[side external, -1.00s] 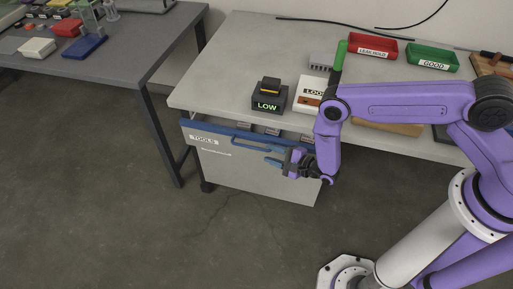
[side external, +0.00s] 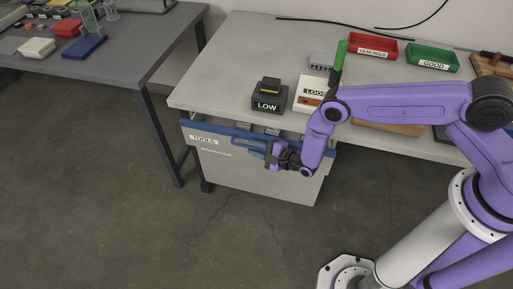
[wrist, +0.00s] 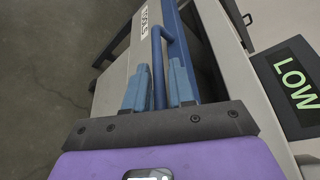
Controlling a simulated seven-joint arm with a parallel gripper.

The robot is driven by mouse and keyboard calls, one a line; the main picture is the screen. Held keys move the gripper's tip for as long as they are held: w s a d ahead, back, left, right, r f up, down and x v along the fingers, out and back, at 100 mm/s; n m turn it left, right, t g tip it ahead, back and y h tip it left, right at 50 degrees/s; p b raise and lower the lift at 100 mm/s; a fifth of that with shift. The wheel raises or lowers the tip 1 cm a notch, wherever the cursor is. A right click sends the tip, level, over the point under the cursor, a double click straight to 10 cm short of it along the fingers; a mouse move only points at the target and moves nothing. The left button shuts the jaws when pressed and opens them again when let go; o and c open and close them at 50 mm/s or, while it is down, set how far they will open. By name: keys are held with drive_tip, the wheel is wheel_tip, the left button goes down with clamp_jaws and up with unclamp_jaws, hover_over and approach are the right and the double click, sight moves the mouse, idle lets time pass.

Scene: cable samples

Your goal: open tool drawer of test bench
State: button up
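The tool drawer (side external: 240,172) has a pale front with a TOOLS label and a blue top edge, under the front of the test bench (side external: 215,78). Its blue bar handle (side external: 243,145) runs along the front; it also shows in the wrist view (wrist: 157,55). My gripper (side external: 268,154) is at the handle, right of its middle in the side view. In the wrist view, my two blue fingers (wrist: 159,85) lie on either side of the bar. I cannot tell whether they press on it. My gripper hides the handle's right part.
On the bench stand a black box reading LOW (side external: 268,104), a white box (side external: 311,92), a red tray (side external: 372,47) and a green tray (side external: 432,58). A second table (side external: 130,50) stands at the left. The floor (side external: 110,220) before the drawer is clear.

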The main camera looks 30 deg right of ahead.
clamp_jaws()
drive_tip(key=s+a, duration=1.3)
drive_tip(key=shift+s, duration=0.1)
drive_tip(key=shift+o, duration=2.2)
unclamp_jaws()
drive_tip(key=v, duration=1.7)
drive_tip(key=shift+s, duration=0.2)
